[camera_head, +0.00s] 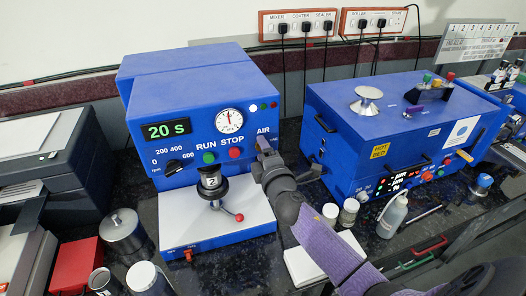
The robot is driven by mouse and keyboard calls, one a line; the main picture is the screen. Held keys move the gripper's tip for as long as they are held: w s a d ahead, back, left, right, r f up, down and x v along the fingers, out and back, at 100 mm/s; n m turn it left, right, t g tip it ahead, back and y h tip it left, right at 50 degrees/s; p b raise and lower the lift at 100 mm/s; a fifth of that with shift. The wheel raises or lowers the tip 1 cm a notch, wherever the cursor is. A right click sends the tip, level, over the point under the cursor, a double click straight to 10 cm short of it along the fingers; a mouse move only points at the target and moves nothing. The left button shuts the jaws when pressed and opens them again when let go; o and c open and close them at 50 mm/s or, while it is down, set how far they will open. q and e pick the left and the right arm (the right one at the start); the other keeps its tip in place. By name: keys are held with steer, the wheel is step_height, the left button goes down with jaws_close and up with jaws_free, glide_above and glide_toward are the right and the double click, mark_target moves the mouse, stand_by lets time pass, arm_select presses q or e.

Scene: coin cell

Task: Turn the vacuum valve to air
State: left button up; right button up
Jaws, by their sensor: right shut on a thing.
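The blue machine (195,85) in the middle has a "20 s" display, a round gauge (229,121) and green and red buttons marked RUN and STOP. The word AIR (263,131) is printed at the right of its front. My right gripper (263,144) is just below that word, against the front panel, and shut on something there. The vacuum valve is mostly or wholly hidden behind the gripper, so I cannot tell which way its handle points. My left gripper is not in view.
A second blue machine (400,125) stands to the right. Below it are small jars (349,212) and a squeeze bottle (392,215). Metal containers (123,231) and a red box (75,266) are at left.

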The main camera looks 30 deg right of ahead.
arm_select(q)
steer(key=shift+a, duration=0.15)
arm_select(e)
steer(key=shift+f, duration=0.1)
steer(key=o, duration=1.3)
steer(key=v, duration=1)
